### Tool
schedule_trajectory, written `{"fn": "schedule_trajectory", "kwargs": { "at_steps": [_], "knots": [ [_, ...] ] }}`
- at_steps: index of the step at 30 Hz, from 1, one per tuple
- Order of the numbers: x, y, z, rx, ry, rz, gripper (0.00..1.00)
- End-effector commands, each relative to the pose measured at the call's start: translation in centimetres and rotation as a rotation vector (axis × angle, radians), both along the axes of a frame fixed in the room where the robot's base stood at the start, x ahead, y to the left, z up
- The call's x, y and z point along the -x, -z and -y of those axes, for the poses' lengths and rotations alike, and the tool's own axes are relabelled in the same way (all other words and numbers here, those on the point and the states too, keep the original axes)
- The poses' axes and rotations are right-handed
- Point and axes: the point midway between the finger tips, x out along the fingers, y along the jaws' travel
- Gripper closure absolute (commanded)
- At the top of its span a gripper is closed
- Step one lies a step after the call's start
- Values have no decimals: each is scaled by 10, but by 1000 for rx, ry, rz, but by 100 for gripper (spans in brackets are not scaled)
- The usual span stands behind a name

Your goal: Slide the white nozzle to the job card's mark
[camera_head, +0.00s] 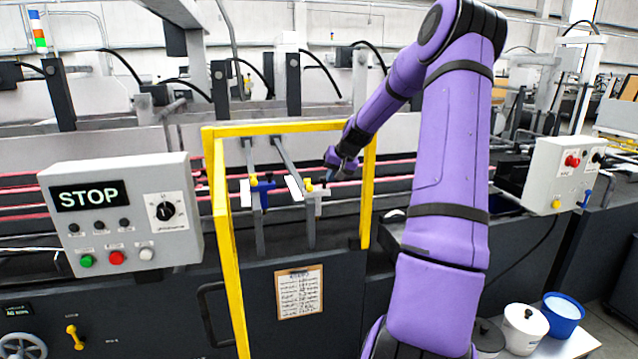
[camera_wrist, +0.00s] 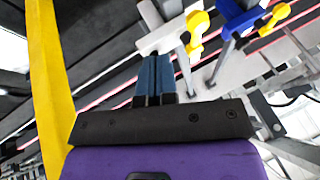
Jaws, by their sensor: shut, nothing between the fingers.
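The white nozzle (camera_head: 313,196) sits on a grey bar inside the yellow frame, with a yellow knob on it. In the wrist view the white nozzle (camera_wrist: 160,38) is just beyond my fingertips; whether they touch it I cannot tell. My gripper (camera_head: 332,176) is at the right of the white nozzle. Its two blue fingers (camera_wrist: 155,62) are shut together with nothing between them. The job card (camera_head: 299,292) is clipped to the dark machine front below; its writing is too small to read. A white strip (camera_head: 293,187) stands beside the nozzle; its markings cannot be read.
A blue nozzle (camera_head: 262,189) with a yellow knob sits on the bar to the left; it also shows in the wrist view (camera_wrist: 238,17). The yellow guard frame (camera_head: 221,225) surrounds both bars. A STOP control box (camera_head: 120,215) is at left. Buckets (camera_head: 525,325) stand at lower right.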

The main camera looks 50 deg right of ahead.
Motion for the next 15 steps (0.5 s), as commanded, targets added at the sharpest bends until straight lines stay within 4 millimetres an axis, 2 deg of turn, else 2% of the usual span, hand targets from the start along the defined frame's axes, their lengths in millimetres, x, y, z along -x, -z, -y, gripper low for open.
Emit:
{"fn": "schedule_trajectory", "kwargs": {
  "at_steps": [2, 7, 15],
  "knots": [
    [-8, 13, -1, -2, -1, 0, 100],
    [-23, 19, -17, 1, -2, 0, 100],
    [-32, 24, -26, 2, 1, 1, 100]
  ]
}}
